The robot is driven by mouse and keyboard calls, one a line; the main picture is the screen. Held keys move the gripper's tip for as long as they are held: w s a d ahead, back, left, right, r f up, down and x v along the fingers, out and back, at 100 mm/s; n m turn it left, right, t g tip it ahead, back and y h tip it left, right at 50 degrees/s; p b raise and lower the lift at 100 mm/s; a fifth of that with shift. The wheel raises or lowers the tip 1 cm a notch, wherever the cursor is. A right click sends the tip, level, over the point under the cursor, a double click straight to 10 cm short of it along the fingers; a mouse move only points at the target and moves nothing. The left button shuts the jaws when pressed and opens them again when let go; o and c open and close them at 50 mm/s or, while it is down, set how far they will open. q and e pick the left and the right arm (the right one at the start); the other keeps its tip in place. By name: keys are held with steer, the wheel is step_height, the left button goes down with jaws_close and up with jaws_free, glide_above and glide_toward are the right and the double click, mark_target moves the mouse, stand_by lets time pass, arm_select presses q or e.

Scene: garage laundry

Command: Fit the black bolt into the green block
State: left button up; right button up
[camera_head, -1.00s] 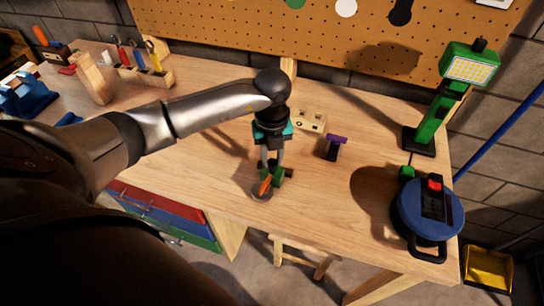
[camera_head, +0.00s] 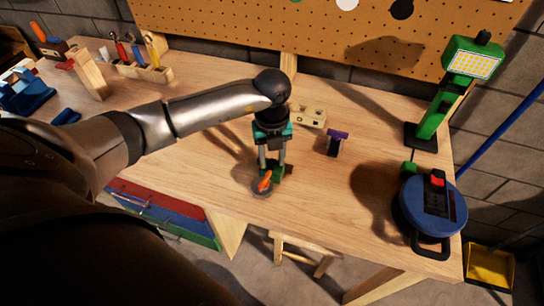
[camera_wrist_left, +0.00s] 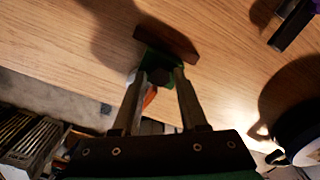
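My left gripper (camera_head: 270,172) reaches down to the workbench from above. In the left wrist view its fingers (camera_wrist_left: 163,82) are close together on either side of a dark, many-sided piece that looks like the head of the black bolt (camera_wrist_left: 159,76). The green block (camera_wrist_left: 152,61) lies directly beyond the fingertips; part of it also shows in the head view (camera_head: 279,178). The bolt's shank is hidden, so I cannot tell how deep it sits in the block. An orange piece (camera_head: 265,181) is beside the fingers. My right gripper is not in view.
A purple-topped dark piece (camera_head: 337,135) and a wooden block with holes (camera_head: 309,116) stand behind and right of the gripper. A blue cable reel (camera_head: 432,208) and green lamp (camera_head: 435,115) are further right.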

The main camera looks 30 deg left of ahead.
arm_select(q)
steer(key=o, duration=0.3)
step_height(320, 180, up, 15)
steer(key=shift+r, duration=0.15)
stand_by(0.4)
stand_by(0.5)
